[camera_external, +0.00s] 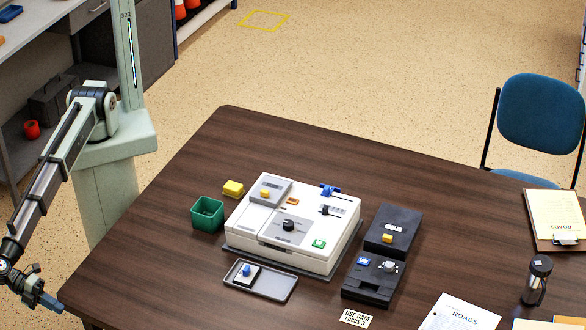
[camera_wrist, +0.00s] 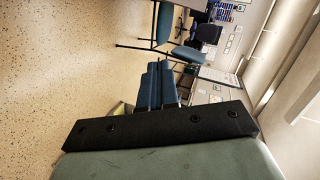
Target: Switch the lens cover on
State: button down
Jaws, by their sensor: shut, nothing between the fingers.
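A white console (camera_external: 265,241) stands on the dark wooden table. Its top carries a black knob (camera_external: 288,225), a small orange switch (camera_external: 291,201), a blue lever-like part (camera_external: 329,191), a dark slider-like part (camera_external: 325,210), a green button (camera_external: 319,243) and a grey panel with a yellow piece (camera_external: 265,193). The labels are too small to read, so I cannot tell which control is the lens cover. My gripper (camera_external: 48,301) is at the lower left, beyond the table's left edge, far from the console. It is shut and empty. The wrist view shows none of the console.
Two black boxes (camera_external: 401,219) (camera_external: 360,290) are right of the console. A green bin (camera_external: 207,214), yellow block (camera_external: 233,188) and grey tray (camera_external: 277,293) are around it. A card (camera_external: 357,319) reads "USE CAM FOCUS 3". A flask (camera_external: 537,280) and papers are at the right. The table's left part is clear.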

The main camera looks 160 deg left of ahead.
jog(key=a+r+n+g, duration=0.3)
jog(key=a+n, duration=0.4)
jog(key=a, duration=1.5)
jog(key=a+r+n+g, duration=0.3)
jog(key=a+n, duration=0.4)
jog(key=a, duration=1.5)
jog(key=s+a+r+n+h, duration=0.1)
jog(key=s+a+r+n, duration=0.1)
jog(key=s+a+n, duration=0.3)
jog(key=s+a+r+n+g+h, duration=0.1)
jog(key=s+a+r+n, duration=0.1)
jog(key=s+a+n, duration=0.4)
jog(key=s+a+r+n+h, duration=0.1)
jog(key=s+a+n, duration=0.4)
jog(key=s+a, duration=0.8)
jog(key=shift+a+r+g, duration=0.15)
jog(key=shift+a+r, duration=0.05)
jog(key=shift+a, duration=2.95)
jog(key=shift+a+r+g, duration=0.15)
jog(key=shift+a+r, duration=0.05)
jog(key=shift+a, duration=2.95)
